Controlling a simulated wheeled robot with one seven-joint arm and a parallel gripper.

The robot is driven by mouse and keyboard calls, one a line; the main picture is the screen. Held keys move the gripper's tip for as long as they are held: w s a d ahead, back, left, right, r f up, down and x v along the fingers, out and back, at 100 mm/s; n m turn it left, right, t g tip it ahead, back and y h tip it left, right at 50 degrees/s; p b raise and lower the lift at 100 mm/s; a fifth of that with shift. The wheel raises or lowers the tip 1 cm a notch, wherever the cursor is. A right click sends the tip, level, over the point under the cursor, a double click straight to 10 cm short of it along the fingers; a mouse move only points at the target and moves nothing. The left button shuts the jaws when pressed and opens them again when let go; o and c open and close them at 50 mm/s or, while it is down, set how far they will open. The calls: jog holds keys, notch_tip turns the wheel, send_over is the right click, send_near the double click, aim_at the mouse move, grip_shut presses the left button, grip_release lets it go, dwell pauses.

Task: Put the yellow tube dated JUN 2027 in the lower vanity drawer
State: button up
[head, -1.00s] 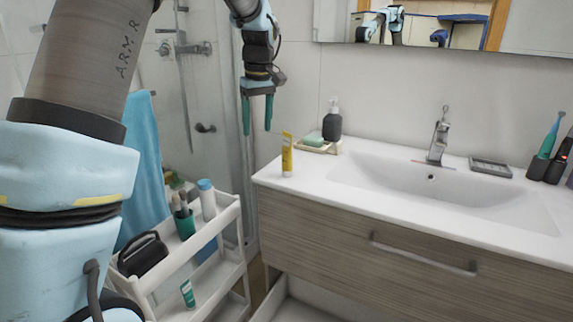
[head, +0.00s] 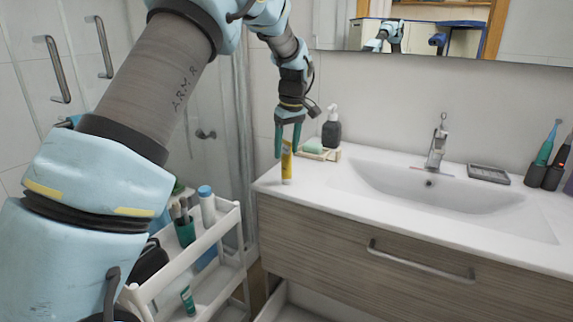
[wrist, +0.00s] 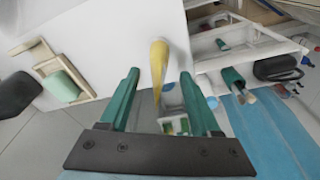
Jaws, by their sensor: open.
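The yellow tube (head: 287,165) stands upright on the white counter near its left end. Its date cannot be read. My gripper (head: 287,153) points down just above and around the upper part of the tube, jaws open. In the wrist view the yellow tube (wrist: 159,60) shows between the two green fingers, with gaps on both sides. The lower vanity drawer (head: 285,300) is pulled out below the closed wooden upper drawer (head: 350,250); only part of its pale inside shows at the bottom edge.
A soap dish (head: 318,153) with green soap and a dark dispenser (head: 332,130) stand just behind the tube. The sink (head: 440,190) lies right. A white cart (head: 222,225) with a cup of brushes and a blue-capped bottle (head: 207,207) stands left of the vanity.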

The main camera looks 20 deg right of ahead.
aim_at(287, 163)
jog(key=shift+w+f+p, duration=0.15)
jog(key=shift+w+f, duration=0.05)
jog(key=shift+f, duration=0.55)
jog(key=shift+w+f+p, duration=0.15)
jog(key=shift+f, duration=0.55)
grip_shut()
